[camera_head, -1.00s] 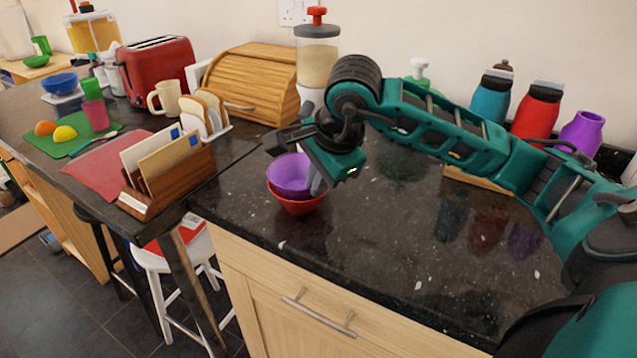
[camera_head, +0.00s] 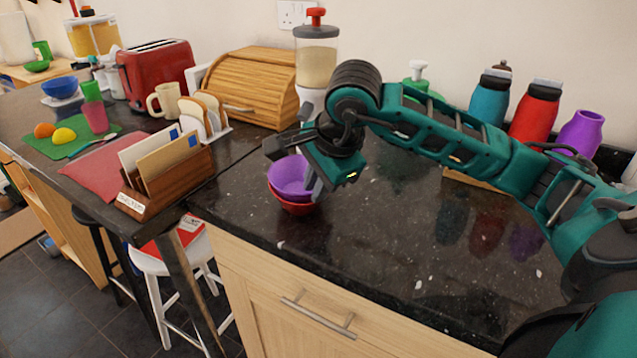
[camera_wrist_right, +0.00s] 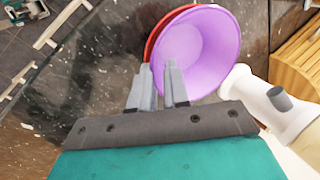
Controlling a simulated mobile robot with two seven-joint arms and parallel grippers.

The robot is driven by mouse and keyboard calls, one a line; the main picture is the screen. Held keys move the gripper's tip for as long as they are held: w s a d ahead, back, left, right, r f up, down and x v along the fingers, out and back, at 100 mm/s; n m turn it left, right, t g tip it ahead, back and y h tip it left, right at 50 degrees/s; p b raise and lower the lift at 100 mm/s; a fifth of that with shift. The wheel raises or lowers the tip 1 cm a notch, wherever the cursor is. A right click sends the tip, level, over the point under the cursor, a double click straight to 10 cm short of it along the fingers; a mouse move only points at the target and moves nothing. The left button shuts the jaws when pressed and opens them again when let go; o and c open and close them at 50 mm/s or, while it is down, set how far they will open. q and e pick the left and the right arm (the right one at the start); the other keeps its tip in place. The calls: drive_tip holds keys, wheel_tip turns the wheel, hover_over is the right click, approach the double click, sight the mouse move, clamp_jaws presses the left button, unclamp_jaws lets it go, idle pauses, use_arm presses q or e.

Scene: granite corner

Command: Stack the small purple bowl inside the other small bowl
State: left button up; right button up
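The small purple bowl (camera_head: 289,176) sits inside the small red bowl (camera_head: 293,208) on the dark counter, near its front left corner. The red bowl shows as a band below the purple one. In the right wrist view the purple bowl (camera_wrist_right: 207,48) covers most of the red bowl, whose rim (camera_wrist_right: 160,32) shows along the left. My right gripper (camera_wrist_right: 160,66) is at the purple bowl's near rim, with its fingers close together and the bowl's wall between them. In the head view this gripper (camera_head: 292,165) partly hides the bowl. My left gripper is not in view.
A wooden bread box (camera_head: 243,85) and a grain dispenser (camera_head: 317,70) stand behind the bowls. A letter holder (camera_head: 167,180) is to the left. Several bottles (camera_head: 535,110) stand at the back right.

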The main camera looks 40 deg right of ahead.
drive_tip(key=shift+o, duration=0.6)
drive_tip(key=shift+s+f, duration=0.15)
drive_tip(key=shift+f, duration=0.4)
drive_tip(key=shift+r+p, duration=0.45)
drive_tip(key=shift+p, duration=0.1)
drive_tip(key=w+p+v, duration=0.1)
drive_tip(key=v, duration=1.1)
drive_tip(key=shift+s+r+p, duration=0.15)
drive_tip(key=shift+r+p, duration=0.2)
drive_tip(key=shift+r, duration=0.05)
